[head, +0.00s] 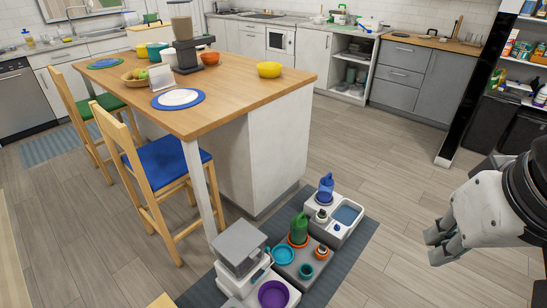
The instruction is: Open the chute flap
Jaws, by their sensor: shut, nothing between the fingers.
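A pet feeder (230,272) with a white body and a boxy grey top stands on the floor mat at the bottom centre of the head view. A purple bowl (273,294) sits at its front right. A small teal-blue part (263,262) shows on the feeder's right side; I cannot tell whether it is the chute flap or whether the flap is open. My gripper (432,247) is at the right, well apart from the feeder, shut and empty above the floor.
A dark grey mat (347,262) holds a grey unit (296,264) with a green bottle, and a white unit (349,214) with a blue bottle. The wooden island (220,95) stands behind, with a blue-seated chair (165,160) at left. Floor between mat and gripper is clear.

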